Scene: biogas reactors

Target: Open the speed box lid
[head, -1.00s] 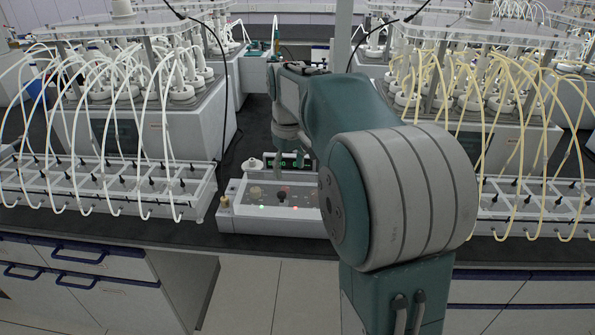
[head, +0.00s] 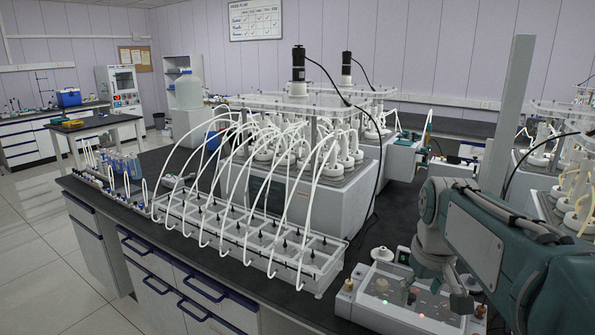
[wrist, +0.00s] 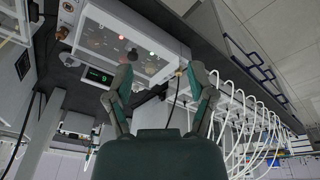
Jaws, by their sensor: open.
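The speed box (head: 365,312) is a low white box on the dark bench at the lower right of the head view. It has knobs and small lit lamps on top, which seem to lie under a flat see-through lid; the lid looks down. In the wrist view the speed box (wrist: 97,15) is upper left, with red and green lamps and a green display (wrist: 97,76) beside it. My gripper (wrist: 160,75) is open, its two fingers apart with nothing between them. In the head view my arm hides the box's right part, with the gripper over or close to it.
A white rack with several curved tubes (head: 235,232) stands left of the box, close to it. Reactor units (head: 330,195) stand behind. A vertical grey post (head: 508,120) rises behind my arm. Open floor (head: 40,245) lies at the left.

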